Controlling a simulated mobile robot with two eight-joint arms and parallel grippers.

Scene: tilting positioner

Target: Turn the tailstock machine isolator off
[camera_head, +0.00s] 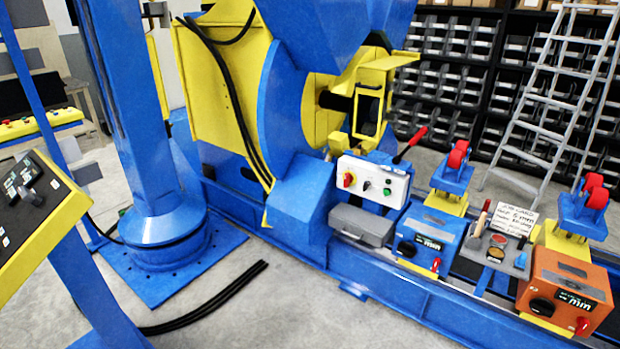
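A white control box (370,181) is fixed on the blue machine frame near the picture's middle. Its front has a red rotary knob on a yellow plate (348,180), which looks like an isolator switch, a small black knob (367,186) and a green button (387,191). The red knob's exact angle is too small to tell. A lever with a red grip (410,145) sticks up at the box's right. Which of these is the tailstock isolator is not readable. Neither of my grippers shows.
A blue box (430,240) and an orange box (565,290), each with a black knob, stand along the blue rail. A grey tray with tools (495,250) lies between. A blue column (165,220) and a yellow-edged console (35,200) stand left. Black cables (215,300) cross the floor.

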